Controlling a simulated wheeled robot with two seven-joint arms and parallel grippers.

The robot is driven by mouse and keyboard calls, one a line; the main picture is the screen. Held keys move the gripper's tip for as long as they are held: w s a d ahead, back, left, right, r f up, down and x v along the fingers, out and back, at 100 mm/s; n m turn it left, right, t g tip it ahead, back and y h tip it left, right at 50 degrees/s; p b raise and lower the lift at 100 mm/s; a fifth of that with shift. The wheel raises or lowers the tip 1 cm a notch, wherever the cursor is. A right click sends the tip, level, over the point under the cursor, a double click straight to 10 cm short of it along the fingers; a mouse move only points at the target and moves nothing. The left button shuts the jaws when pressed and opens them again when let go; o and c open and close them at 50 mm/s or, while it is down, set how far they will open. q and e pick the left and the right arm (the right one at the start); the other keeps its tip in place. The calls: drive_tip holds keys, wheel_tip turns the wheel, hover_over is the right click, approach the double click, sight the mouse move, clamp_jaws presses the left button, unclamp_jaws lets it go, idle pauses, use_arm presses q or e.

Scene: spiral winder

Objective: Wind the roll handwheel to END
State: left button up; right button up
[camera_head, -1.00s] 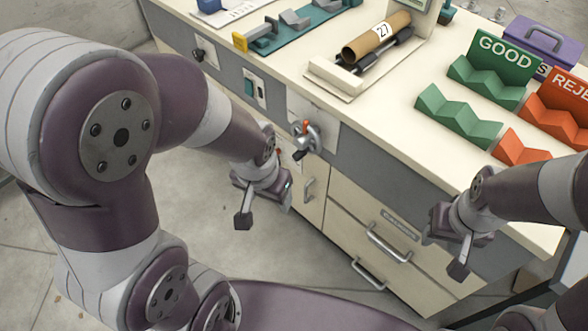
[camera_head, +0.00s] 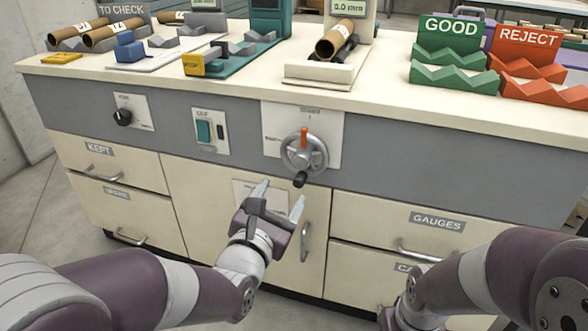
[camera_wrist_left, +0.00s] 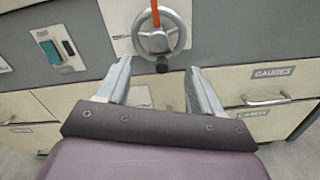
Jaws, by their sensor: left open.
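The roll handwheel (camera_head: 304,153) is a grey wheel on a pale plate on the bench front. A red pointer stands at its top and a dark knob (camera_head: 300,179) sits at its lower rim. The plate lettering is too small to read. My left gripper (camera_head: 279,198) is open and empty, below and left of the wheel in the head view. In the left wrist view the wheel (camera_wrist_left: 158,38) lies ahead, just beyond and between the open fingers (camera_wrist_left: 158,82), apart from them. My right arm is at the lower right of the head view; its fingers are hidden.
A black knob (camera_head: 122,117) and a green switch (camera_head: 204,131) are left of the wheel. A cupboard handle (camera_head: 305,241) stands below it. Cardboard tubes, a roll stand (camera_head: 322,76) and the GOOD (camera_head: 451,39) and REJECT (camera_head: 527,47) racks are on the worktop.

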sight(300, 162)
use_arm(q)
drive_tip(key=b+x, duration=0.1)
drive_tip(key=x, duration=0.4)
drive_tip(key=b+x, duration=0.2)
drive_tip(key=x, duration=0.3)
drive_tip(key=shift+w+f, duration=0.25)
drive_tip(key=shift+w, duration=0.2)
drive_tip(key=shift+w+d+r+b, duration=0.2)
drive_tip(key=shift+w+b, duration=0.1)
drive_tip(key=shift+w, duration=0.25)
drive_tip(key=c, duration=1.1)
